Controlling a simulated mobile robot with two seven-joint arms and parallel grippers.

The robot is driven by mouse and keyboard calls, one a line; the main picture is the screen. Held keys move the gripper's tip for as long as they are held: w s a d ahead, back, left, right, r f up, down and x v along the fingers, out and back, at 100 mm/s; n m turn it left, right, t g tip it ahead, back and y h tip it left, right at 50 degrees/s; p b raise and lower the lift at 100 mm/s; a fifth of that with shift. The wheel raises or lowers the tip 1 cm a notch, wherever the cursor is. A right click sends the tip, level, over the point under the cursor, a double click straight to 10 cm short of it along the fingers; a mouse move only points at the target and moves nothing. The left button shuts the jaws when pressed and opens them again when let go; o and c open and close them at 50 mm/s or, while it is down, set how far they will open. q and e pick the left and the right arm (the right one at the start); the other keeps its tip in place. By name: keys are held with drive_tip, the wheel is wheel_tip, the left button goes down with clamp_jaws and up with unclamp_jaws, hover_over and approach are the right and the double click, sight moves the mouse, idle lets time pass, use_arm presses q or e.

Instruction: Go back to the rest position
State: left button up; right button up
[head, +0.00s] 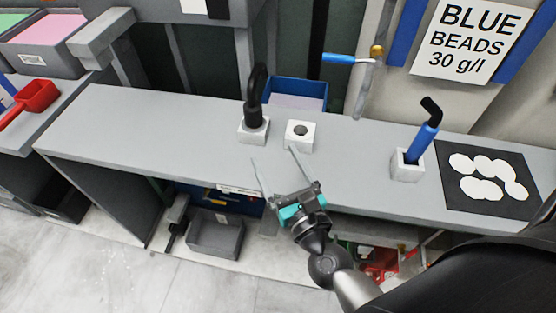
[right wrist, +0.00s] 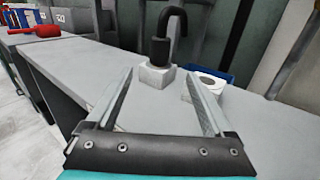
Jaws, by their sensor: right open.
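My right gripper (head: 273,168) is open and empty at the front edge of the grey workbench (head: 150,120). In the right wrist view its two fingers (right wrist: 155,103) stand apart with only bench surface between them. Beyond them a black hooked tool (head: 254,100) stands upright in a white block; it also shows in the right wrist view (right wrist: 165,40). A second white block (head: 300,135) with a dark round hole stands to its right, apart from the fingers in the head view. My left gripper is not in view.
A blue-handled tool (head: 422,140) leans in a white block (head: 407,168) farther right. A black mat (head: 465,200) with several white discs lies at the right end. A blue bin (head: 297,90) stands behind the bench. A red scoop (head: 32,98) lies at far left. The bench's left half is clear.

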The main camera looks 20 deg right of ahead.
idle(0.3)
drive_tip(key=s+a+f+n+g+y, duration=0.15)
drive_tip(key=a+n+g+y, duration=0.3)
drive_tip(key=n, duration=0.75)
drive_tip(key=s+a+f+n+g+y, duration=0.1)
drive_tip(key=s+a+n+g+y, duration=0.3)
drive_tip(key=n, duration=0.8)
drive_tip(key=s+d+f+n+g+h, duration=0.6)
drive_tip(key=s+d+n+h, duration=0.4)
drive_tip(key=n, duration=0.4)
wheel_tip(320, 180, down, 23)
drive_tip(key=s+g+y, duration=0.1)
drive_tip(key=y, duration=0.1)
drive_tip(key=s+d+f+g, duration=0.1)
drive_tip(key=s+d+f, duration=0.2)
drive_tip(key=s+f, duration=1)
drive_tip(key=s, duration=0.2)
drive_tip(key=shift+s, duration=0.3)
